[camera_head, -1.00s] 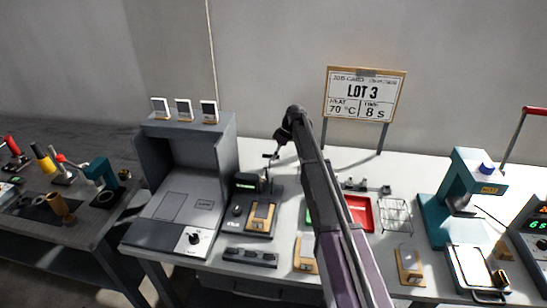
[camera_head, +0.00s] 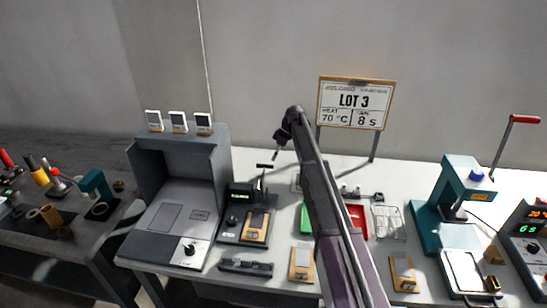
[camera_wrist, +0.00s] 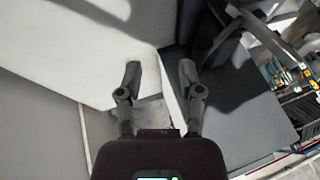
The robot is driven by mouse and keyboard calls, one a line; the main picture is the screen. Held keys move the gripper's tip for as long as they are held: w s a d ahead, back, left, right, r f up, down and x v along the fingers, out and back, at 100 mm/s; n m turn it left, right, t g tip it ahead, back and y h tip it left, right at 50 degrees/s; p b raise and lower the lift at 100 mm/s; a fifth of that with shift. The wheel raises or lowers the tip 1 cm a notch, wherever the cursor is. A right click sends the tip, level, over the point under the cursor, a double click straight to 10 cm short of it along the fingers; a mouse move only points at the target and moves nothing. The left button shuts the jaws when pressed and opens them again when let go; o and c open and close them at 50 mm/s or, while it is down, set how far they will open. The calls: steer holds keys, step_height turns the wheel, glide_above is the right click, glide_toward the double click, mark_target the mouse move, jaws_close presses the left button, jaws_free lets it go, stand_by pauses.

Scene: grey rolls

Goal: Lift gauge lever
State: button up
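The gauge (camera_head: 237,222) is a dark flat unit with a small lit display, left of centre on the white bench in the head view. Its lever (camera_head: 264,168) is a thin dark post with a short crossbar on top, behind the display. A tan block with a grey top (camera_head: 256,228) lies on the gauge. My gripper (camera_head: 275,156) is just above and slightly right of the crossbar, with a visible gap. In the wrist view my gripper (camera_wrist: 160,76) has its two fingers apart and nothing between them. The lever cannot be made out in the wrist view.
A grey open-fronted booth (camera_head: 180,195) stands close left of the gauge. A dark strip (camera_head: 246,267) lies before it. Right of my arm are a red tray (camera_head: 357,222), a wire rack (camera_head: 389,224) and a teal press (camera_head: 440,222). My arm hides part of the bench.

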steer(key=w+d+r+p, duration=0.3)
steer(key=w+d, duration=0.1)
steer(key=w, duration=0.1)
steer(key=shift+w, duration=0.35)
stand_by(0.8)
stand_by(0.4)
steer(key=s+d+m+h, duration=0.1)
steer(key=s+m, duration=0.4)
steer(key=s, duration=1)
steer(key=s+d+f+m+t+h, duration=0.1)
steer(key=s+d+m, duration=0.3)
steer(key=s, duration=1.2)
steer(key=s+d+f+m+t+h, duration=0.1)
steer(key=s+m, duration=0.5)
steer(key=s, duration=0.9)
steer(key=shift+s+d+h, duration=0.2)
steer(key=shift+d+h, duration=0.65)
steer(key=shift+h, duration=0.15)
